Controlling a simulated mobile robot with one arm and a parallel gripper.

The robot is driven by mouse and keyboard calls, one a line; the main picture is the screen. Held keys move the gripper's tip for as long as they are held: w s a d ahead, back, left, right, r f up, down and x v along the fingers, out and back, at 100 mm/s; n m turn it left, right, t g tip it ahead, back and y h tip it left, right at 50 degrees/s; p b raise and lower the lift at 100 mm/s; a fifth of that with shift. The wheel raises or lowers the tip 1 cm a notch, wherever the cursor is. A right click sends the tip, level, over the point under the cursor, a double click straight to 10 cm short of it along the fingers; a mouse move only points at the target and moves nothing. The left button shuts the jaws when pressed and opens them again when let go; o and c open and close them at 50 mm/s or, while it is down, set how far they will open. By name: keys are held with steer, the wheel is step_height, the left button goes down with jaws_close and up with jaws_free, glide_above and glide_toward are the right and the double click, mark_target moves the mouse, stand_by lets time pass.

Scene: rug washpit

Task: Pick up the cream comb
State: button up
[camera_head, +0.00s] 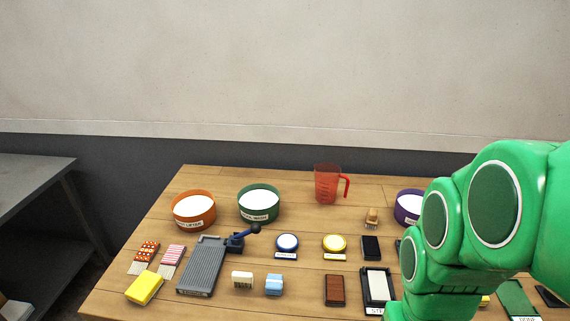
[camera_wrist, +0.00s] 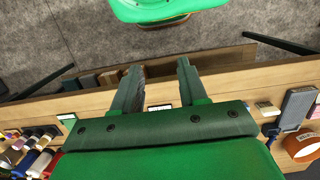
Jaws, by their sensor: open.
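I cannot single out a cream comb for certain. Two comb-like tools with pale teeth lie at the table's left in the head view: one red with dots (camera_head: 146,252) and one pink-striped (camera_head: 173,257). A small cream block (camera_head: 242,279) with dark marks lies near the front middle; whether it is a comb is unclear. My gripper (camera_wrist: 158,70) is open and empty in the wrist view, its fingers apart above the table's edge, away from the comb-like tools. In the head view my green arm covers the right part of the table, and my gripper does not show.
The wooden table (camera_head: 220,180) also holds orange (camera_head: 194,222) and green (camera_head: 259,218) bowls, a red jug (camera_head: 327,185), a grey ridged board (camera_head: 202,266), a yellow sponge (camera_head: 144,287), a blue block (camera_head: 274,285) and a dark tray (camera_head: 364,284). A grey shelf (camera_head: 35,172) stands left.

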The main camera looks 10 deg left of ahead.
steer(key=o, duration=0.9)
steer(key=shift+w, duration=0.1)
